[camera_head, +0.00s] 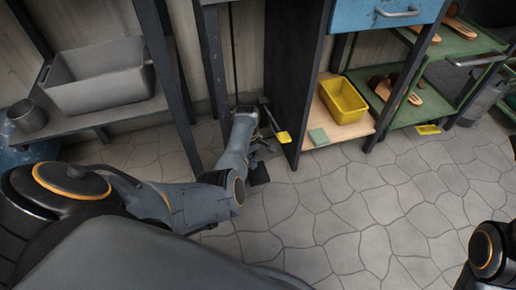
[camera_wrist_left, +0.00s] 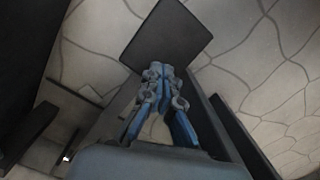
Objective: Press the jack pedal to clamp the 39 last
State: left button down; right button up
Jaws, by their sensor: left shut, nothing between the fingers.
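A dark flat square plate (camera_head: 259,174) that looks like the jack pedal is low near the floor, just below my left gripper (camera_head: 265,146) in the head view. In the left wrist view the plate (camera_wrist_left: 167,38) lies just beyond the fingertips of my left gripper (camera_wrist_left: 157,72). A dark bar runs beside the fingers. The gripper is shut and empty, pointing down. I cannot tell whether it touches the plate. The 39 last and the jack's clamp are not in view. My right gripper is out of view.
A yellow-tipped bar (camera_head: 283,137) is close to the left gripper, beside a dark cabinet panel (camera_head: 294,75). A grey tub (camera_head: 98,77) stands at left. The stone floor (camera_head: 350,215) is clear.

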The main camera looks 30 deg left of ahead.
pick_arm(q)
jog(key=shift+a+r, duration=0.15)
jog(key=shift+a, duration=0.2)
